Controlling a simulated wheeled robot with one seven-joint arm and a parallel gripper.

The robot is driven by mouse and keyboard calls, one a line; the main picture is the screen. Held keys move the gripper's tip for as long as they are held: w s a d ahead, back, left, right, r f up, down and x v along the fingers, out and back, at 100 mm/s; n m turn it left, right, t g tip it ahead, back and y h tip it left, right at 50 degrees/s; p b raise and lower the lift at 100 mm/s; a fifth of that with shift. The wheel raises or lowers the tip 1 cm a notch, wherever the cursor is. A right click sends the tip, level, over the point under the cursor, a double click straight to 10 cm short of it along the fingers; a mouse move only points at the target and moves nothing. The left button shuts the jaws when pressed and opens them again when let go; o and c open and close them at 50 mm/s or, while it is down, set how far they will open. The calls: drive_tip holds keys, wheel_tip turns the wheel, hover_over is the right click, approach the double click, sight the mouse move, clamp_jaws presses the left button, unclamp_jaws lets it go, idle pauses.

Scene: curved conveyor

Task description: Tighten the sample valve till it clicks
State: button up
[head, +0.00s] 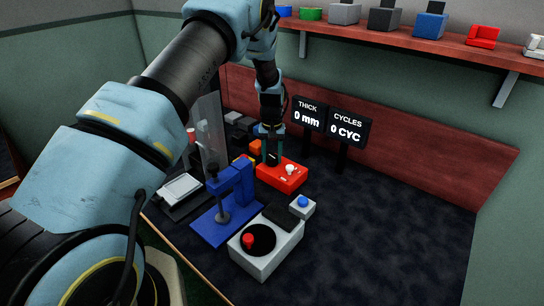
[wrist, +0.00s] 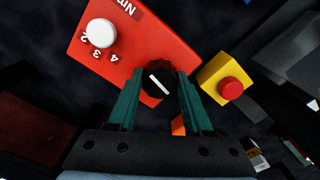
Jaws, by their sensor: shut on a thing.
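A red box (head: 283,180) stands on the dark worktop, and it fills the upper left of the wrist view (wrist: 140,45). On it is a white round knob (wrist: 102,33) with a scale of numbers and the letters "Nm" beside it. A black ribbed knob (wrist: 158,83) with a white pointer line sits at the box's edge; I take it for the sample valve. My gripper (wrist: 159,77) is shut on this black knob, one green finger on each side. In the head view my gripper (head: 272,156) reaches down to the back left of the red box, and the black knob is mostly hidden there.
A yellow box with a red button (wrist: 226,84) is close to the right finger. A blue stand (head: 228,205) and a grey box (head: 268,258) are in front. Displays read THICK 0 mm (head: 308,113) and CYCLES 0 CYC (head: 346,127). The worktop at right is clear.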

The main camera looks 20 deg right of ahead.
sight(272, 157)
clamp_jaws()
drive_tip(key=m+b, duration=0.2)
drive_tip(key=shift+f+b, duration=0.25)
drive_tip(key=shift+b, duration=0.05)
drive_tip(key=shift+r+m+b, duration=0.25)
drive_tip(key=shift+m+b, duration=0.2)
drive_tip(key=shift+m, duration=0.55)
drive_tip(key=o, duration=1)
unclamp_jaws()
wheel_tip(272, 157, up, 11)
drive_tip(key=b, duration=0.3)
drive_tip(key=shift+f, duration=0.1)
